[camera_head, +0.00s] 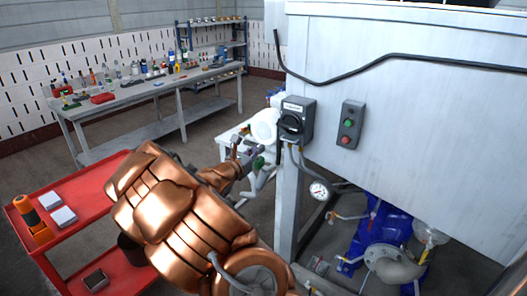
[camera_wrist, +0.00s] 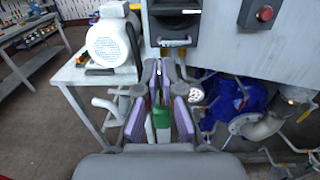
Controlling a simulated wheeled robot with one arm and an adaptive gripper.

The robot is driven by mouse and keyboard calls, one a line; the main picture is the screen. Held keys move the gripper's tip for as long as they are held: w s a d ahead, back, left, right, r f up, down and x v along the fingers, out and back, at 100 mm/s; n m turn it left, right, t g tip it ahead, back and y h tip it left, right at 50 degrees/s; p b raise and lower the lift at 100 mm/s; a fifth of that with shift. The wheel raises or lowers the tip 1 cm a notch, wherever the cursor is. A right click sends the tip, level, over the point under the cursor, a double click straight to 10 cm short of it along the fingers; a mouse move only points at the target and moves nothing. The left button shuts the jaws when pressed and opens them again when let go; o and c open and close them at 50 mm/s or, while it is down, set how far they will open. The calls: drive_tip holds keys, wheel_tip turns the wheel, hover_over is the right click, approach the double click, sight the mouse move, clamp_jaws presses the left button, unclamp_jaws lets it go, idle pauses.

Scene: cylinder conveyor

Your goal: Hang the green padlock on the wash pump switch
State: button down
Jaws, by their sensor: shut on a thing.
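My gripper (camera_head: 255,153) is shut on the green padlock (camera_head: 259,163), just left of and below the wash pump switch (camera_head: 296,120). The switch is a grey box with a black rotary handle and a pale label, mounted at the left edge of the white machine. In the wrist view, the padlock (camera_wrist: 162,121) sits between the purple finger pads of my gripper (camera_wrist: 160,80), its shackle side pointing away toward the switch (camera_wrist: 174,30). The shackle is mostly hidden by the fingers. The padlock looks apart from the switch, but the exact gap cannot be told.
A start/stop button box (camera_head: 350,125) is right of the switch. A white motor (camera_wrist: 113,42) stands on a table to the left. A gauge (camera_head: 320,190), pipes and a blue pump (camera_head: 372,235) are below. A red cart (camera_head: 75,225) stands at left.

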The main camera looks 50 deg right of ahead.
drive_tip(key=shift+s+d+f+m+g, duration=0.15)
drive_tip(key=shift+s+d+m+g, duration=0.15)
drive_tip(key=shift+s+d+g, duration=0.45)
drive_tip(key=shift+s+a, duration=0.15)
drive_tip(key=d, duration=1)
drive_tip(key=shift+w+p, duration=0.2)
drive_tip(key=shift+p, duration=0.1)
drive_tip(key=shift+t, duration=0.35)
drive_tip(key=shift+w+d, duration=0.15)
drive_tip(key=shift+d, duration=1.85)
idle(0.5)
drive_tip(key=shift+f+b, duration=0.6)
drive_tip(key=shift+f, duration=0.25)
idle(1.0)
